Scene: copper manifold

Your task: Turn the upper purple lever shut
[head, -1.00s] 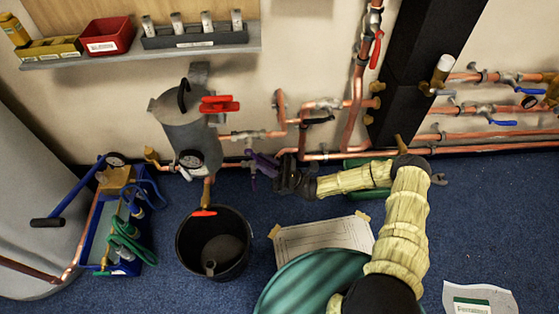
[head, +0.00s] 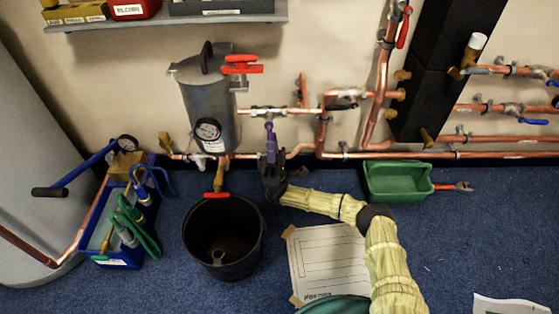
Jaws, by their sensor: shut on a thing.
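The upper purple lever (head: 270,137) hangs down from a valve on the upper copper pipe (head: 285,112), roughly square to that pipe. My gripper (head: 270,160) is shut on the lower end of this lever, just in front of the wall pipes. My black gripper body covers the lever's tip and part of the lower copper pipe behind it. A second purple lever cannot be made out now; the area below is hidden by my gripper.
A grey tank (head: 210,105) with a red handle (head: 242,65) and gauge stands to the left. A black bucket (head: 258,245) is on the floor below left. A green tray (head: 398,182) lies to the right, with a paper sheet (head: 325,260) in front.

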